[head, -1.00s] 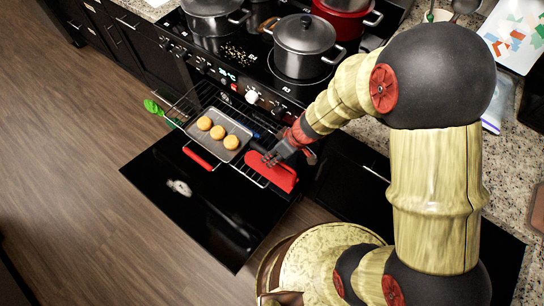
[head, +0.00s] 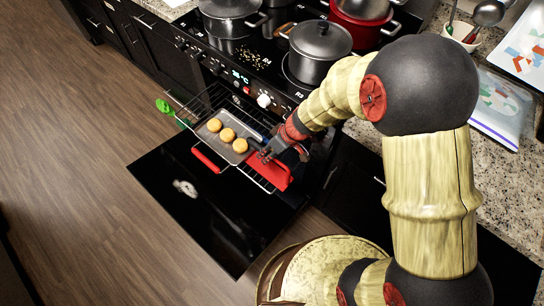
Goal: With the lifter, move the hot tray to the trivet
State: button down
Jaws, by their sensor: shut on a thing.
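The hot tray (head: 226,150) is a grey metal sheet with three round golden pieces (head: 227,135) on it. It rests on the pulled-out oven rack (head: 251,180), above the open door. My gripper (head: 264,156) is at the tray's right end, shut on a red tool that I take to be the lifter (head: 277,175). The lifter is low over the rack, close to the tray's right edge; I cannot tell whether it touches or is under the tray. My gripper hides part of it. I cannot pick out the trivet.
The black oven door (head: 195,200) hangs open below. A red bar (head: 207,161) lies along the rack's front edge, and a green item (head: 164,106) is at its left. Pots, including a grey one (head: 319,51), crowd the cooktop above. Floor at left is clear.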

jog(key=shift+w+a+p, duration=0.15)
jog(key=shift+w+a, duration=1.65)
jog(key=shift+a, duration=0.3)
jog(key=shift+w+a+p, duration=0.2)
jog(key=shift+w+a, duration=1.6)
jog(key=shift+a, duration=0.3)
jog(key=shift+w+a+p, duration=0.15)
jog(key=shift+w+a, duration=1.65)
jog(key=shift+a, duration=0.3)
jog(key=shift+r, duration=0.6)
jog(key=shift+r+p, duration=0.4)
jog(key=shift+r, duration=0.8)
jog(key=shift+d+p, duration=0.1)
jog(key=shift+p, duration=0.25)
